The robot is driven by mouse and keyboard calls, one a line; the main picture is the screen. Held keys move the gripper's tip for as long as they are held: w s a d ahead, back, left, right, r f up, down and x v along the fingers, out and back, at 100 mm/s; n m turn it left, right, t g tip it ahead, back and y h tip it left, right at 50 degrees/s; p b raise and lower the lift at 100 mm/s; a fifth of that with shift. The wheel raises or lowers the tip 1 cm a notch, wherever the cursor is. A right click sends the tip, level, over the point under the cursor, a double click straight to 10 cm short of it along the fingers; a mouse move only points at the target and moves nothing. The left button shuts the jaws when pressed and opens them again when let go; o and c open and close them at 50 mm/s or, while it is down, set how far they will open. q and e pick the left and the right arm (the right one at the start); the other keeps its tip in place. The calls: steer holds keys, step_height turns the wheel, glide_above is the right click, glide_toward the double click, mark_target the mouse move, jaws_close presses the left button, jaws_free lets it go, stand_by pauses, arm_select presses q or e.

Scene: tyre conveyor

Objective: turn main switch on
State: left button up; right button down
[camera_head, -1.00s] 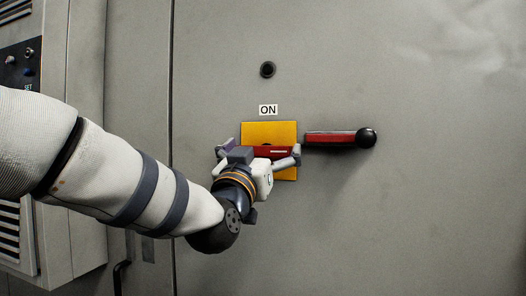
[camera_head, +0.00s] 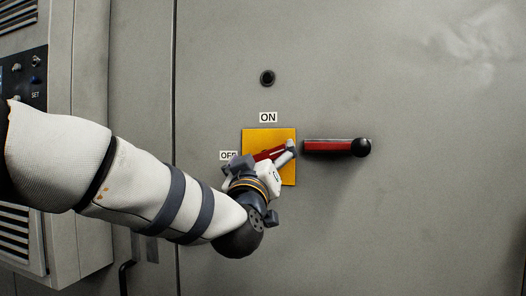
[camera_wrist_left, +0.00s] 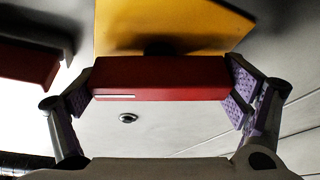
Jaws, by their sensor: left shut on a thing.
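The main switch has a red handle (camera_head: 268,154) in front of a yellow plate (camera_head: 262,137) on the grey cabinet door. The handle is tilted in the head view, its right end higher than its left. An ON label (camera_head: 268,117) is above the plate and an OFF label (camera_head: 228,155) is to its left. My left gripper (camera_head: 265,156) is shut on the red handle. In the left wrist view the red handle (camera_wrist_left: 160,80) sits between the purple finger pads, and the yellow plate (camera_wrist_left: 180,25) is behind it. My right gripper is not in view.
A red lever with a black knob (camera_head: 362,147) sticks out just right of the plate, close to my gripper. A round dark lock (camera_head: 267,77) is above. A control panel (camera_head: 24,80) is at the left. The door right of the lever is clear.

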arm_select(q)
steer(key=n, duration=0.2)
steer(key=n+y, duration=0.1)
steer(key=n, duration=0.1)
steer(key=shift+s+r+y+p, duration=0.1)
steer(key=shift+r+y+p, duration=0.1)
steer(key=shift+y+p, duration=0.15)
steer(key=shift+f+n+g+y, duration=0.1)
steer(key=shift+n+g+y, duration=0.35)
steer(key=shift+n, duration=0.75)
steer(key=n+y, duration=0.1)
steer(key=n, duration=0.1)
steer(key=n+g, duration=0.1)
steer(key=n, duration=0.2)
steer(key=shift+f+y, duration=0.15)
steer(key=shift+y, duration=0.25)
steer(key=shift+n+g, duration=1.05)
steer(key=shift+n, duration=1.35)
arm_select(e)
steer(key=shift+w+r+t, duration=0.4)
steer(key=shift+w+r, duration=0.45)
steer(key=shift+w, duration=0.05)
arm_select(q)
steer(key=o, duration=0.9)
steer(key=shift+c, duration=0.2)
